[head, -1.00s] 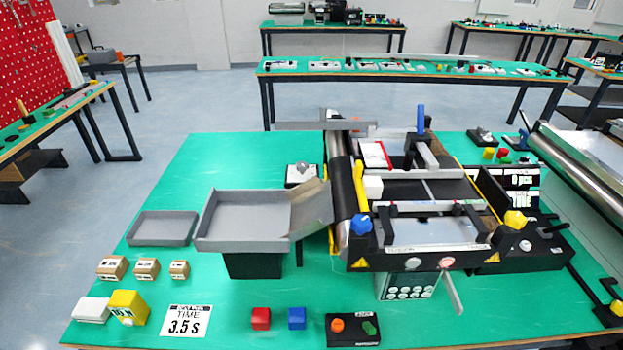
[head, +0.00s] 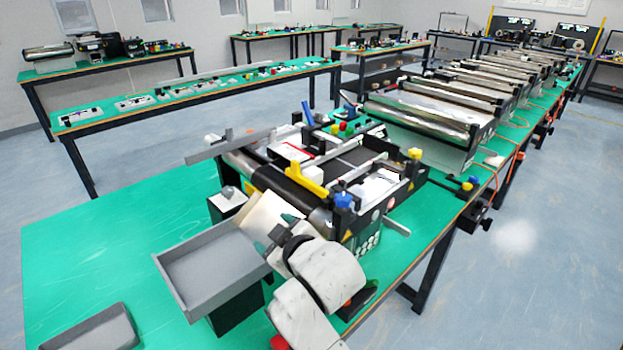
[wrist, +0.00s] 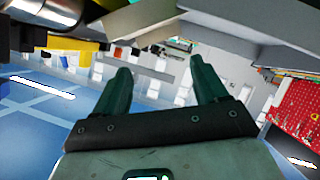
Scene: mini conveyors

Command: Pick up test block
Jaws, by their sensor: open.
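My gripper (wrist: 165,82) is open and empty in the wrist view, with two dark green fingers spread apart. In the head view my gripper and white arm reach up from the bottom, in front of the conveyor's near corner and beside the grey tray (head: 215,270). I cannot tell for sure which thing is the test block. No block shows between the fingers. A red object (head: 279,342) shows partly at the bottom edge, beside my arm, which hides much of the table's front.
The mini conveyor (head: 318,172) with yellow and blue knobs stands on the green table (head: 90,255). A second grey tray (head: 95,330) lies at the lower left. A row of larger conveyors (head: 430,118) runs to the back right.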

